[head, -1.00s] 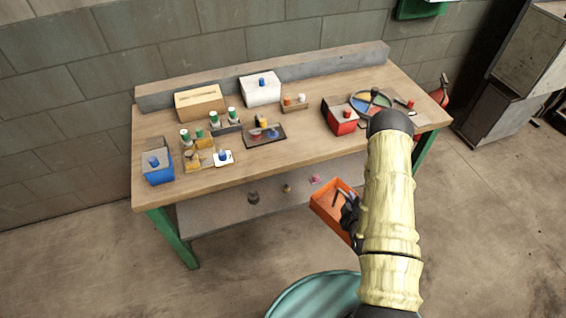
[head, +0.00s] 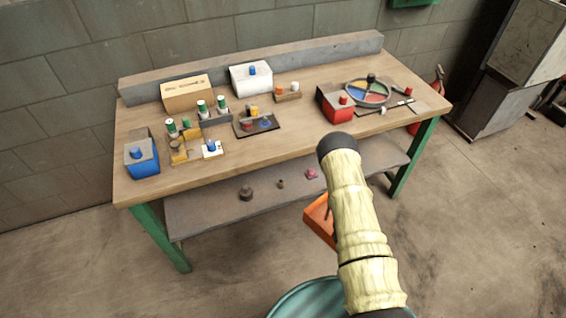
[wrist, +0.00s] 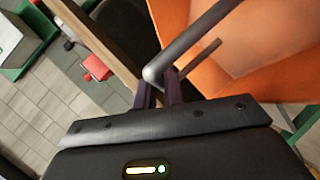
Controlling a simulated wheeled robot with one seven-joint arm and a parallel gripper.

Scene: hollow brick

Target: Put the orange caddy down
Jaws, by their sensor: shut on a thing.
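The orange caddy (head: 319,222) hangs in the air in front of the workbench, partly hidden behind my arm in the head view. In the wrist view the caddy (wrist: 255,45) fills the upper right, tilted in the picture. My gripper (wrist: 165,85) is shut on the caddy's dark bar-like handle (wrist: 190,45). In the head view the gripper is hidden behind my arm.
The wooden workbench (head: 290,125) holds a blue bin (head: 142,158), a red bin (head: 335,104), a white box (head: 251,78), a cardboard box (head: 187,94) and a round sorted tray (head: 368,92). Its front middle is clear. A lower shelf (head: 215,205) holds small parts. A teal round drum (head: 305,300) stands below.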

